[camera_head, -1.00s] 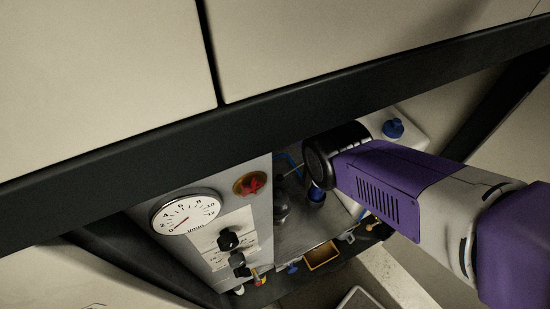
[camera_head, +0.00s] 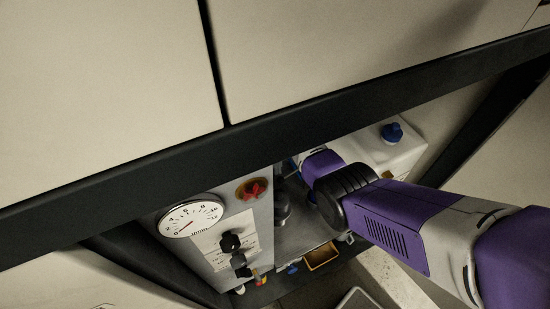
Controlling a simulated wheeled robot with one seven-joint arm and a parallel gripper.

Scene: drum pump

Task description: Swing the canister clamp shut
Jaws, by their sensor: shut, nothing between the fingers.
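A white canister (camera_head: 385,152) with a blue cap (camera_head: 392,133) stands at the back right of the bay, partly hidden by my arm. I cannot make out the canister clamp; it may be hidden behind my arm. My purple arm reaches in from the right, and its black joint covers the middle of the bay. A further purple link of mine shows just behind that joint, close to the canister's left side. My gripper is hidden from this view.
A grey panel at left carries a round gauge (camera_head: 190,217), a red knob (camera_head: 252,189) and black knobs (camera_head: 230,242). A dark metal fitting (camera_head: 283,207) stands beside the panel. A small orange tray (camera_head: 322,256) sits at the front. A dark frame beam (camera_head: 270,112) crosses above.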

